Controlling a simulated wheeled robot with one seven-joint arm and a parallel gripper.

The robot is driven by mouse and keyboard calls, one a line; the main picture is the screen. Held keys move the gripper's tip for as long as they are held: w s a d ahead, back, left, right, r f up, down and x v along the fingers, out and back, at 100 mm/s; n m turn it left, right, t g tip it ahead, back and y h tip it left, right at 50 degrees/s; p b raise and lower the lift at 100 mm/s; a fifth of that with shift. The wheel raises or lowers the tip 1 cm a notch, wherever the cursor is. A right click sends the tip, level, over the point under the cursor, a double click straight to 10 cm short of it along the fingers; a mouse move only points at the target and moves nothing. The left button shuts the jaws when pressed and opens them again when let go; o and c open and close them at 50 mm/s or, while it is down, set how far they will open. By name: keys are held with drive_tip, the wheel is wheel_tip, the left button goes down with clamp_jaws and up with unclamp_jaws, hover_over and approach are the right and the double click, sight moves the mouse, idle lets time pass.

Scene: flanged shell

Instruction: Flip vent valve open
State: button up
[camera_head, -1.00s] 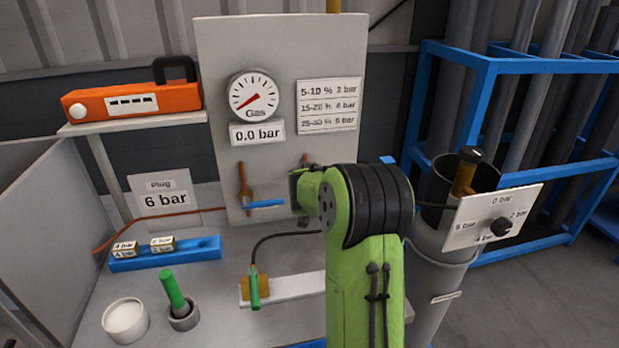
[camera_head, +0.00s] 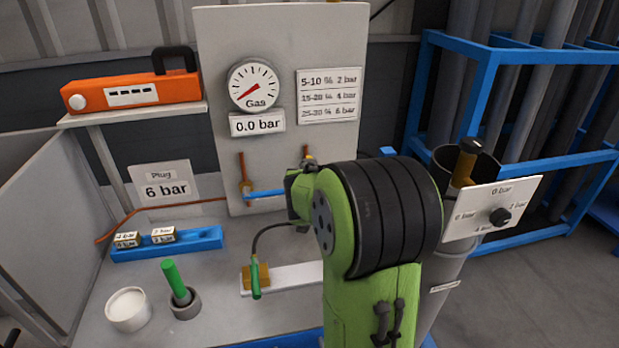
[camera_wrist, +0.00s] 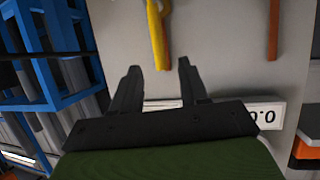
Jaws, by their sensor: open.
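A yellow lever-like part (camera_wrist: 157,38) shows in the wrist view, with its lower end between the tips of my gripper (camera_wrist: 160,72). The fingers are apart and nothing is clamped between them; I cannot tell whether they touch the part. In the head view, only the brownish top of a right-hand fitting (camera_head: 308,160) shows above my green wrist, which hides the rest and my fingers. To its left, a valve with a blue lever (camera_head: 264,193) lying sideways sits on a copper pipe (camera_head: 241,167). No label naming the vent valve is readable.
The pale panel (camera_head: 220,75) carries a gas gauge (camera_head: 254,86) above a 0.0 bar sign (camera_head: 257,123). A green-handled fitting (camera_head: 256,279) is on the bench below. A blue rack (camera_head: 487,75) and a grey cylinder with a pressure dial plate (camera_head: 477,213) stand at right.

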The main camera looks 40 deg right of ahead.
drive_tip(key=v, duration=0.7)
drive_tip(key=shift+s+a, duration=0.15)
drive_tip(key=shift+r, duration=0.1)
drive_tip(key=s+a+r+n+y+p, duration=0.2)
drive_tip(key=s+a+r+y+p, duration=0.15)
drive_tip(key=a, duration=0.65)
drive_tip(key=s+a+n+g+y+p, duration=0.4)
drive_tip(key=s+a+n+y, duration=0.1)
drive_tip(key=s+a, duration=0.8)
drive_tip(key=s, duration=0.3)
drive_tip(key=shift+s+a+r+n+g, duration=0.15)
drive_tip(key=shift+a+r+n+g, duration=0.25)
